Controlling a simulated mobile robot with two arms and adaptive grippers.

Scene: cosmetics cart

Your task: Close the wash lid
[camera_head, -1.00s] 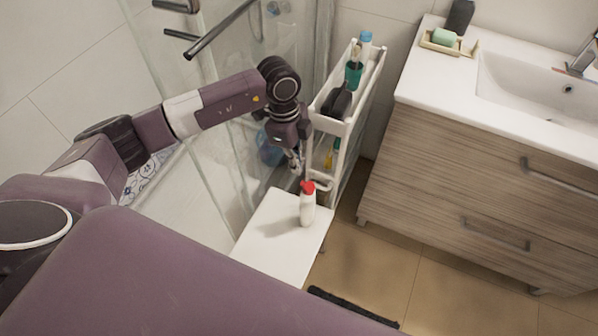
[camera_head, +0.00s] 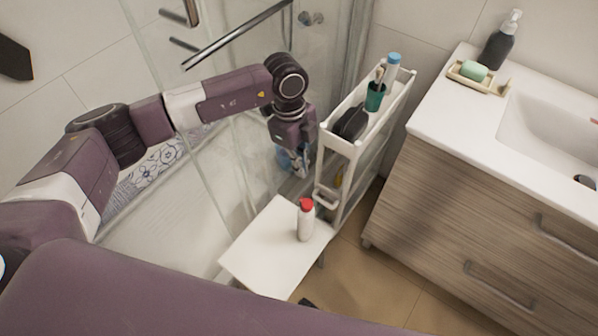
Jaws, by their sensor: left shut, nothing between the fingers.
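A white bottle (camera_head: 305,223) with a red lid (camera_head: 306,204) stands upright on a small white stool top (camera_head: 262,259). The lid sits on top of the bottle; at this size I cannot tell whether it is open or closed. My left gripper (camera_head: 299,168) points down, a little above and behind the bottle, apart from it. Its fingers are small in the picture and look shut and empty. My right gripper does not show.
A narrow white cart (camera_head: 331,140) stands just behind the stool, holding a dark item (camera_head: 350,123) and a green cup (camera_head: 375,95) with brushes. A glass shower wall is on the left. A wooden vanity (camera_head: 466,206) with a soap dish (camera_head: 478,77) stands on the right.

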